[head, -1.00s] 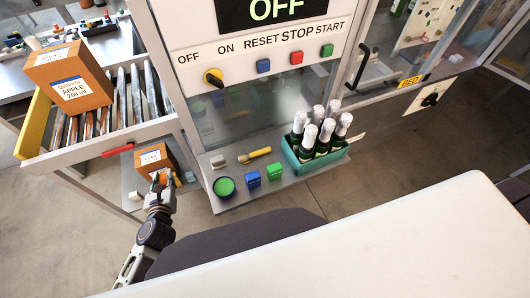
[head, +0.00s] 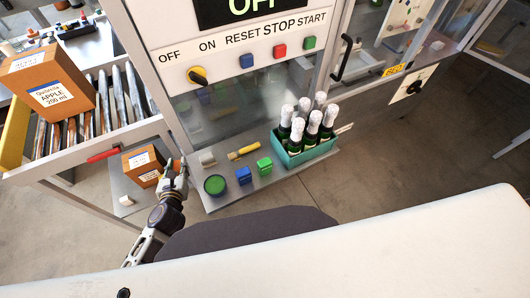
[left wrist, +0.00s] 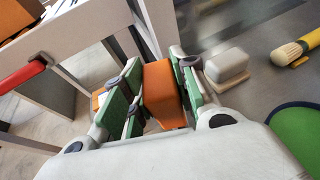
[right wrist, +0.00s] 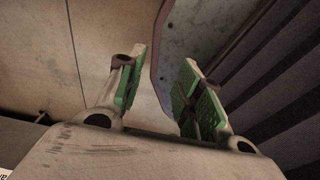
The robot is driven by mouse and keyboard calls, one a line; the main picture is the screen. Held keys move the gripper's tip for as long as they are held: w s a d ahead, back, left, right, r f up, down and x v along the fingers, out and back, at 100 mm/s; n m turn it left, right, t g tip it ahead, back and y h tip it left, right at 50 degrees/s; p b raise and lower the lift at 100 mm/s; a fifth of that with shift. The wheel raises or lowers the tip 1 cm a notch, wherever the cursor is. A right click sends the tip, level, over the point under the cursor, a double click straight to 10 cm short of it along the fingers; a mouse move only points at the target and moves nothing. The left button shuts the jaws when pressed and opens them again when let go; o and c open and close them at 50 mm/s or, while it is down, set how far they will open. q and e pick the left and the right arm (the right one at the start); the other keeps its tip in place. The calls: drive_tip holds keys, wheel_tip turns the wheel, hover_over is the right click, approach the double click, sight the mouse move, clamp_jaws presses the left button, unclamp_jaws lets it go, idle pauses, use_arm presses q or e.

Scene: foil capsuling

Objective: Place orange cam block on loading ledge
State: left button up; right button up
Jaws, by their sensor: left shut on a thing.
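My left gripper (head: 178,172) is at the left end of the grey ledge (head: 272,182) in front of the machine. In the left wrist view its green-padded fingers (left wrist: 160,92) are shut on the orange cam block (left wrist: 162,88), with the ledge and a pale grey block (left wrist: 228,66) just right of them. In the head view the cam block is mostly hidden by the gripper. A blue block (head: 243,175) and a green block (head: 264,166) stand on the ledge. My right gripper (right wrist: 163,80) is open and empty, away from the ledge.
A green round pad (head: 215,185), a yellow-handled brush (head: 243,152) and a teal crate of bottles (head: 306,152) are on the ledge. A small orange carton (head: 143,165) stands left of my gripper.

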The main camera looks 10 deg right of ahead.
drive_tip(key=shift+o, duration=0.3)
use_arm(q)
drive_tip(key=shift+w+a+r, duration=0.1)
drive_tip(key=shift+w+a, duration=0.05)
use_arm(e)
drive_tip(key=o, duration=0.7)
drive_tip(key=shift+f, duration=0.1)
use_arm(q)
drive_tip(key=w+a+r+m+g+h+b, duration=0.2)
drive_tip(key=w+a+r+m+h+b, duration=0.3)
drive_tip(key=w+a+r+m+h, duration=0.1)
wheel_tip(320, 180, up, 3)
drive_tip(key=shift+w+r+m+h, duration=0.1)
drive_tip(key=shift+w+m+h, duration=0.3)
drive_tip(key=shift+w+h, duration=0.65)
use_arm(e)
wheel_tip(320, 180, down, 5)
drive_tip(key=shift+r, duration=0.1)
use_arm(q)
drive_tip(key=shift+s+d+r+m+g+h, duration=0.15)
drive_tip(key=shift+s+m+g+h, duration=0.1)
drive_tip(key=shift+m+g, duration=0.2)
